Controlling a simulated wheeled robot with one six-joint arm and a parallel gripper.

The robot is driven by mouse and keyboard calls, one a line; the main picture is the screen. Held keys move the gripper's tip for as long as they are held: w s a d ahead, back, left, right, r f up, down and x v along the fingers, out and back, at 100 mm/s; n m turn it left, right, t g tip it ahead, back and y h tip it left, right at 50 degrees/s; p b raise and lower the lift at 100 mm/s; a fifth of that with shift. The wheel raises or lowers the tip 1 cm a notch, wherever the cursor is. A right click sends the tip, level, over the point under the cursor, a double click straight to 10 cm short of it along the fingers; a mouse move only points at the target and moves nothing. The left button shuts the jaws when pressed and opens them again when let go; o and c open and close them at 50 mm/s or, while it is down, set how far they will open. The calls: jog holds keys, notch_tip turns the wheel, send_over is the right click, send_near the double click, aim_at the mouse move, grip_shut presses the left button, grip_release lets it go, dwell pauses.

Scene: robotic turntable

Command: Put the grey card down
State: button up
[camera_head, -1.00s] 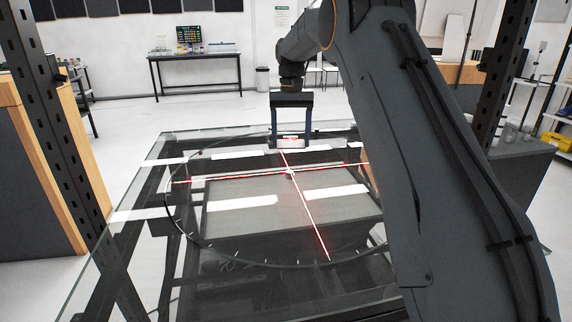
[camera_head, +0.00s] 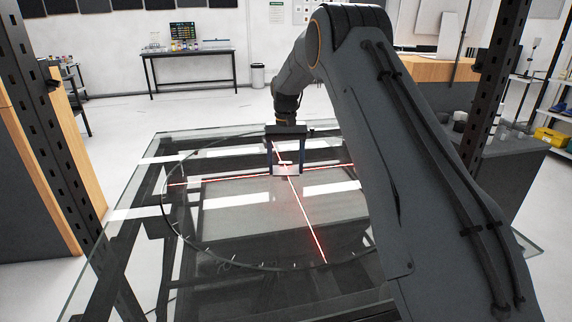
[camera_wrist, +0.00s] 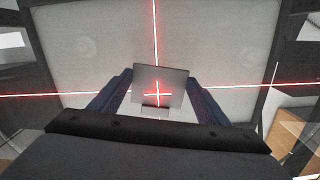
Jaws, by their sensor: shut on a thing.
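The grey card (camera_wrist: 172,84) is a small flat grey rectangle, seen between my two blue fingers in the wrist view. My gripper (camera_head: 286,172) is shut on the card in the head view, near the middle of the glass turntable (camera_head: 222,262). The card (camera_head: 283,170) looks small and pale there, close to where the red lines cross. I cannot tell whether it touches the glass.
Red laser lines (camera_head: 312,228) cross on the turntable, whose glass has white reflections. Dark perforated posts (camera_head: 62,150) stand at both sides. A wooden-edged cabinet (camera_head: 30,190) is at the left. A table with bottles (camera_head: 190,52) and a bin (camera_head: 258,76) stand at the back.

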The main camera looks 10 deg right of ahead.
aim_at(286, 170)
jog(key=shift+f, duration=0.1)
jog(key=o, duration=1)
jog(key=shift+o, duration=0.2)
notch_tip(286, 170, up, 12)
jog(key=b, duration=0.2)
jog(key=shift+w, duration=0.45)
jog(key=shift+d, duration=0.1)
